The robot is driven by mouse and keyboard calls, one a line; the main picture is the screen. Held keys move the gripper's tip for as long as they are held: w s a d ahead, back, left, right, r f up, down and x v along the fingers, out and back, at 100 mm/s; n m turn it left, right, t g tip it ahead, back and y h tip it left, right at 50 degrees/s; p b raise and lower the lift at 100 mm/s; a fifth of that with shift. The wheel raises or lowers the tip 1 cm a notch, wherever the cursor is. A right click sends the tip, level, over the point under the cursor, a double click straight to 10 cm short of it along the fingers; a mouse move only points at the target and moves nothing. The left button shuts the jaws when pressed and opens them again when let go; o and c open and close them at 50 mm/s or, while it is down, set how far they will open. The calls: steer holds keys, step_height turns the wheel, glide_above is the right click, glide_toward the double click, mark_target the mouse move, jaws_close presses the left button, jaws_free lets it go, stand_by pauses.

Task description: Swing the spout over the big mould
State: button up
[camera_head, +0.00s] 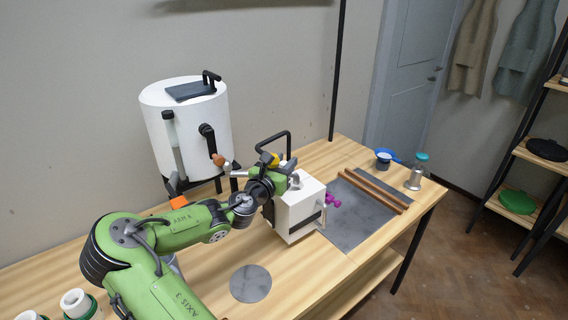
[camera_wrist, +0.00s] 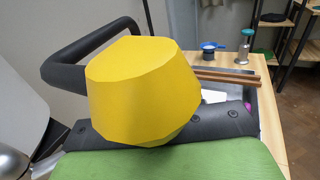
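The white tank (camera_head: 187,125) stands on dark legs at the back of the bench, with a black lever and an orange-brown knob (camera_head: 218,160) on its front. A short silver pipe (camera_head: 240,174), apparently the spout, points right from the tank towards my gripper (camera_head: 280,172). A white block (camera_head: 301,212), probably the big mould, stands right of the tank, partly hidden by my wrist. My gripper is beside the pipe's end and above the block; its fingers cannot be made out, nor whether it touches the pipe. A yellow faceted piece (camera_wrist: 145,88) fills the wrist view's middle.
A grey mat (camera_head: 362,222) with brown bars (camera_head: 375,190) and purple pieces (camera_head: 333,199) lies right of the block. A blue cup (camera_head: 383,160) and metal jar (camera_head: 415,178) stand beyond. A grey disc (camera_head: 250,284) lies in front. Small white moulds (camera_head: 76,302) stand at lower left.

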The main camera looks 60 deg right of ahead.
jaws_close()
steer(key=shift+w+d+r+n+t+p, duration=0.25)
steer(key=shift+d+n+t+p, duration=0.2)
steer(key=shift+p, duration=0.4)
steer(key=shift+w+d+f+t+p, duration=0.1)
steer(key=shift+w+d+t+p, duration=0.15)
steer(key=shift+t, duration=0.3)
steer(key=shift+c, duration=0.2)
jaws_free()
steer(key=o, duration=0.3)
steer(key=shift+d+f, duration=0.1)
steer(key=shift+d, duration=0.05)
